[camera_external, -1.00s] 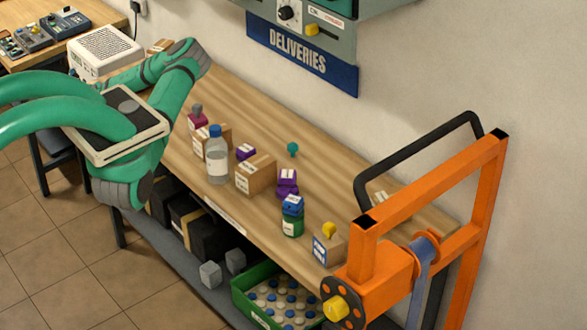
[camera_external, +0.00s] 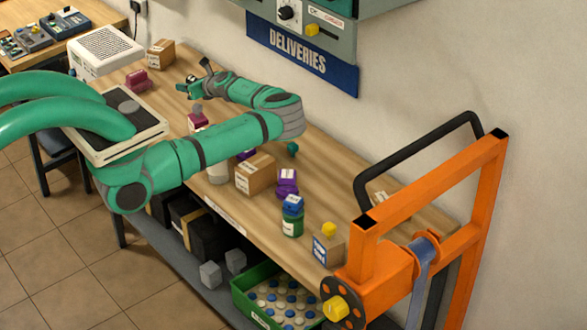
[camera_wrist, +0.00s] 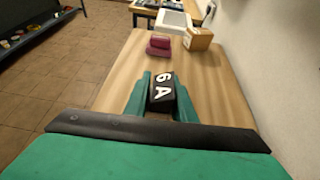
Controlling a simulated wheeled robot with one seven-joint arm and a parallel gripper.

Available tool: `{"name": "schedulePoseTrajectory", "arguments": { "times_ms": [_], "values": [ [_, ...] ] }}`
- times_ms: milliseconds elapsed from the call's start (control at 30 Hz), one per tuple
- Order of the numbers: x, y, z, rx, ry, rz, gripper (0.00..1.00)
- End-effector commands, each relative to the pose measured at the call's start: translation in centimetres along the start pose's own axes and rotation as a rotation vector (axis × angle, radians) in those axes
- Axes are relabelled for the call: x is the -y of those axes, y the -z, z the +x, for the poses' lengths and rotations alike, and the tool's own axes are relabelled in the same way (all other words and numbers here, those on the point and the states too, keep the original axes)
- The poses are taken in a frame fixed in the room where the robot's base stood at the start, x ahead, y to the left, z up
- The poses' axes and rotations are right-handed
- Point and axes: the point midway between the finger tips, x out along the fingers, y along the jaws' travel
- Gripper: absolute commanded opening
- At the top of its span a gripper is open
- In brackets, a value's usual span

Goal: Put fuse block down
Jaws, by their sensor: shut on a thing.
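The fuse block appears as a small dark block (camera_wrist: 161,93) with white marking reading like "6 A". It sits between the green fingers of my gripper (camera_wrist: 161,80), which is shut on it. In the external view my gripper (camera_external: 188,88) is over the far left part of the wooden bench, with the block hardly distinguishable there. I cannot tell whether the block touches the bench top (camera_external: 330,185).
Beyond the gripper are a maroon block (camera_external: 138,80), also in the wrist view (camera_wrist: 159,45), and a cardboard box (camera_external: 160,53). A maroon bottle (camera_external: 198,121) stands closer. Cartons and bottles crowd the middle. Bare wood surrounds the gripper.

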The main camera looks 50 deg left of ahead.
Motion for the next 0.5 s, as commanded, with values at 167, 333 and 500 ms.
{"name": "schedulePoseTrajectory", "arguments": {
  "times_ms": [167, 333, 500],
  "values": [
    [3.7, 3.1, -5.3, 0.002, 0.017, 0.011, 0.0],
    [6.4, 6.3, -10.6, 0.003, 0.023, 0.014, 0.0],
    [8.3, 9.3, -15.3, 0.002, 0.028, 0.013, 0.0]
  ]
}}
